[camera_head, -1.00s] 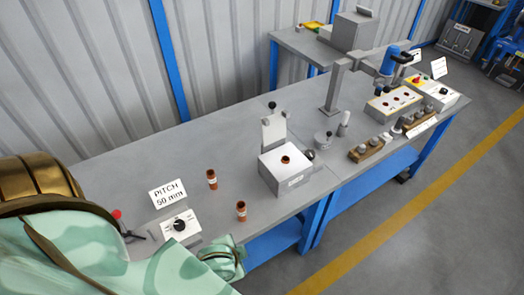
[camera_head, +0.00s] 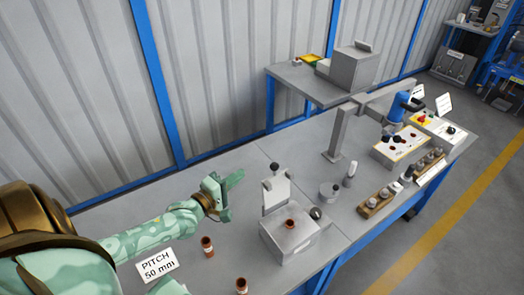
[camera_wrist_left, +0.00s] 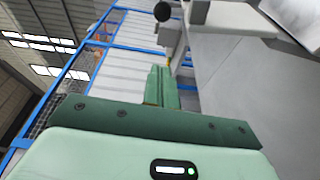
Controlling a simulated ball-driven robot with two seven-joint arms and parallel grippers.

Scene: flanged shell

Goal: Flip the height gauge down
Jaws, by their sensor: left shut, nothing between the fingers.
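The height gauge (camera_head: 276,192) is an upright light-grey plate with black knobs. It stands at the back of a grey box (camera_head: 290,243) that has a copper-coloured tube (camera_head: 290,224) in its top. My left gripper (camera_head: 236,177) is shut and empty, above the bench and just left of the plate, apart from it in the head view. In the left wrist view the closed fingers (camera_wrist_left: 161,88) point forward, with a black knob (camera_wrist_left: 162,11) and grey parts beyond them. My right gripper is not in view.
Two copper-coloured tubes (camera_head: 208,246) stand left of the box, near a "PITCH 50 mm" sign (camera_head: 157,264). Bench behind the gauge is clear.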

